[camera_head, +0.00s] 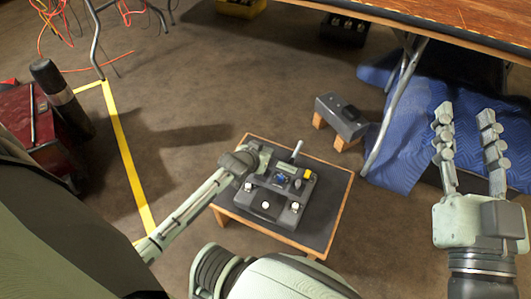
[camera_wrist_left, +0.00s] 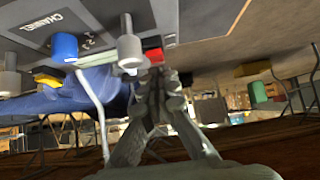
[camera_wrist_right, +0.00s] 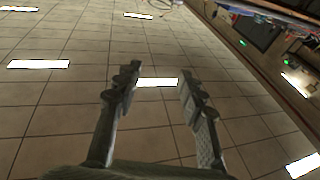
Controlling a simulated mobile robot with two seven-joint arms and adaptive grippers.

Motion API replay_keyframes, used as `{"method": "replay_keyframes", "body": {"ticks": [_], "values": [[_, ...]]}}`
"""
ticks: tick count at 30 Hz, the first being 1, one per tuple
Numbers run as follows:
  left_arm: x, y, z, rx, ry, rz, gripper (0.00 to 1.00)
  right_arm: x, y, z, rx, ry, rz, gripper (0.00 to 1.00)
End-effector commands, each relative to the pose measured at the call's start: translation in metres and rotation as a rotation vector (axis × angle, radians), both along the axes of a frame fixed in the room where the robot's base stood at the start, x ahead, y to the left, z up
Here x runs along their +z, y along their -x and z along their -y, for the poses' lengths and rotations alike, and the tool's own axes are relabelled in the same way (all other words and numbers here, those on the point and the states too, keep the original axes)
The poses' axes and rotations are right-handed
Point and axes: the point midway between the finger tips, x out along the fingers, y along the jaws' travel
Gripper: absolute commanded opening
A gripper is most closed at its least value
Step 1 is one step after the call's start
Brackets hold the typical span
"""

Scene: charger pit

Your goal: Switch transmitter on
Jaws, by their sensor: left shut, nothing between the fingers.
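The transmitter (camera_head: 265,206) is a dark grey box with knobs and sticks, standing on a small table (camera_head: 328,205). The left wrist view shows its panel (camera_wrist_left: 90,20) inverted and close, with a "CHANNEL" label, a blue knob (camera_wrist_left: 64,47), a grey stick (camera_wrist_left: 130,48) and a small red part (camera_wrist_left: 154,56). My left gripper (camera_head: 262,160) is at the transmitter's far left side; in the left wrist view its shut, empty fingers (camera_wrist_left: 160,82) are close to the red part. I cannot tell whether they touch it. My right gripper (camera_head: 468,150) is open and empty, away to the right.
A grey device (camera_head: 342,116) on wooden blocks stands behind the small table. A blue padded blanket (camera_head: 400,150) and a metal table leg (camera_head: 393,108) are at the right. A large wooden table (camera_head: 440,22) crosses the top right. Yellow tape (camera_head: 128,160) marks the floor at left.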

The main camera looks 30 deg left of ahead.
Motion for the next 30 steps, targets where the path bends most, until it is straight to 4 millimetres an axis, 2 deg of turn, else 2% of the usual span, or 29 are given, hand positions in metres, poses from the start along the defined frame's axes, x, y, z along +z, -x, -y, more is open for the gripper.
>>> {"method": "replay_keyframes", "body": {"ticks": [12, 16, 20, 25, 30], "values": [[0.002, -0.004, 0.000, -0.001, 0.001, 0.001, 0.00, 0.002, 0.000, 0.000, 0.000, 0.000, -0.001, 0.40], [0.002, -0.004, 0.000, -0.001, 0.001, 0.001, 0.00, -0.006, 0.001, -0.001, 0.003, 0.009, -0.034, 0.40], [0.005, -0.005, 0.000, -0.001, 0.001, 0.001, 0.00, -0.023, 0.000, -0.002, 0.005, 0.039, -0.120, 0.40], [0.013, -0.006, -0.001, -0.001, 0.001, 0.001, 0.00, -0.060, -0.005, 0.014, -0.031, 0.120, -0.287, 0.40], [0.020, -0.008, -0.002, -0.001, 0.001, 0.001, 0.00, -0.098, -0.003, 0.035, -0.071, 0.197, -0.462, 0.40]]}}
